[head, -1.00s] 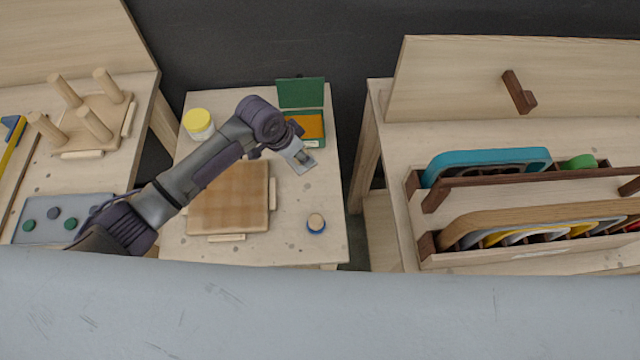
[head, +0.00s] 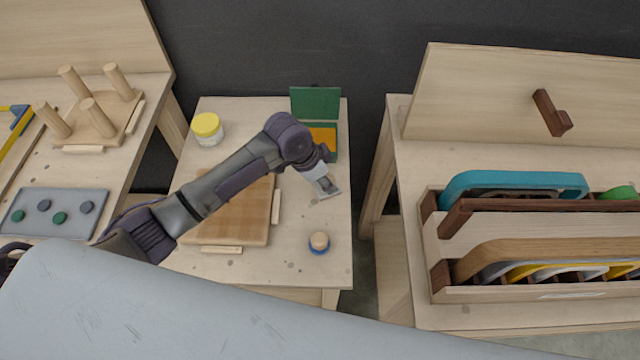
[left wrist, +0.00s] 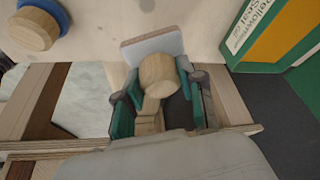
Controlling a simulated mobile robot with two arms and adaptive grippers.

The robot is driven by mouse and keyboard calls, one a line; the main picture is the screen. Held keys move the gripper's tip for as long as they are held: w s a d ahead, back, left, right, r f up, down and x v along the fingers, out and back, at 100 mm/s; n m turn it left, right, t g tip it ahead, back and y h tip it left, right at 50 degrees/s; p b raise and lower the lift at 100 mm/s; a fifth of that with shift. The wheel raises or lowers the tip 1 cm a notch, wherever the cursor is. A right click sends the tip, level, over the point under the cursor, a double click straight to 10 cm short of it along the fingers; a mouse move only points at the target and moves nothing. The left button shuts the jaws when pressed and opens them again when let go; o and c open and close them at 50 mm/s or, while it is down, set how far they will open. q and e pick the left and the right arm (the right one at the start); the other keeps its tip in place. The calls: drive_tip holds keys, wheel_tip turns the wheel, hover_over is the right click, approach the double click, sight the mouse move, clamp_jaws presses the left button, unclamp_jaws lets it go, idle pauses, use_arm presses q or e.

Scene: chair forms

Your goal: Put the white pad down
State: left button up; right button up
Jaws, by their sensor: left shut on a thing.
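My left gripper (head: 327,187) is shut on the wooden knob of the white pad. In the left wrist view the round knob (left wrist: 158,75) sits between the two teal fingers (left wrist: 155,98). The pale plate of the white pad (left wrist: 150,46) shows beyond the knob. In the head view the pad is a small light shape at the fingertips, over the right part of the middle table (head: 300,268). I cannot tell whether it touches the tabletop. My right gripper is not in view.
A blue pad with a wooden knob (head: 319,243) stands nearer the table's front. An open green box (head: 316,104) with orange-yellow inside is behind the gripper. A wooden board (head: 225,228) lies left, a yellow-lidded jar (head: 207,128) behind it. A rack (head: 500,225) is right.

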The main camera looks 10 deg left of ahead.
sight(317, 183)
use_arm(q)
drive_tip(key=shift+w+a+f, duration=0.35)
drive_tip(key=shift+a+f, duration=0.15)
drive_tip(key=shift+a, duration=0.25)
wheel_tip(317, 183, down, 4)
drive_tip(key=shift+r+p, duration=0.1)
drive_tip(key=shift+p, duration=0.3)
drive_tip(key=shift+f, duration=0.25)
drive_tip(key=o, duration=1)
drive_tip(key=shift+r, duration=0.2)
drive_tip(key=v, duration=1.2)
drive_tip(key=shift+b, duration=0.3)
